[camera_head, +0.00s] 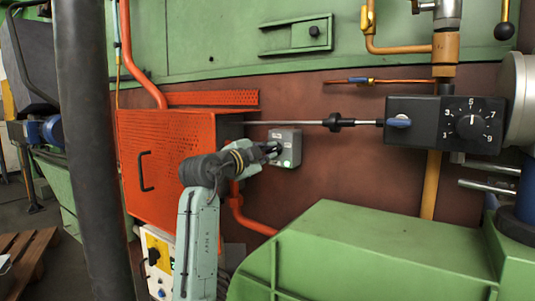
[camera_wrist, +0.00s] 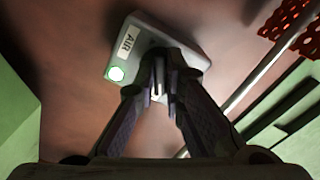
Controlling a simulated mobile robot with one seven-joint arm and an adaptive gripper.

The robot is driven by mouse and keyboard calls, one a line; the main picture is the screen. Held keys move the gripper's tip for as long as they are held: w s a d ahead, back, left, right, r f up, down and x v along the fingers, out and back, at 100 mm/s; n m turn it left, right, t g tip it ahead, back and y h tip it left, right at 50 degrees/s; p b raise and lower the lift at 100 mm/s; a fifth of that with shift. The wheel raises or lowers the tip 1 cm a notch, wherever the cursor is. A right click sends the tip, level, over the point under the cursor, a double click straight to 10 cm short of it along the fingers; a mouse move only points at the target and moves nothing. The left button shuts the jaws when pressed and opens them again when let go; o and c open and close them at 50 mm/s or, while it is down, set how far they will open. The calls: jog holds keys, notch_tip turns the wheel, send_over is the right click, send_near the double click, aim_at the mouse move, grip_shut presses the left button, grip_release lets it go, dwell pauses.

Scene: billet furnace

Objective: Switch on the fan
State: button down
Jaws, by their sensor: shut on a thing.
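A small grey switch box (camera_head: 291,157) is fixed to the brown wall, right of the orange housing. It also shows in the wrist view (camera_wrist: 190,50), with an "AIR" label (camera_wrist: 126,43) and a lit green round lamp (camera_wrist: 116,73). My gripper (camera_head: 273,148) reaches it from the left. In the wrist view my gripper (camera_wrist: 160,84) has its fingers closed in on the switch knob at the front of the box. The fingers mostly hide the knob, so its turn position cannot be told. No fan is clearly recognisable.
The orange perforated housing (camera_head: 165,165) stands close left of my arm. A black dial box (camera_head: 445,125) with a numbered knob is at the right, joined by a thin rod (camera_head: 290,123) above the switch box. A green machine cover (camera_head: 365,255) fills the lower right.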

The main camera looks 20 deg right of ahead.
jog(key=c, duration=1.7)
grip_release()
jog(key=v, duration=1.2)
jog(key=shift+s, duration=0.1)
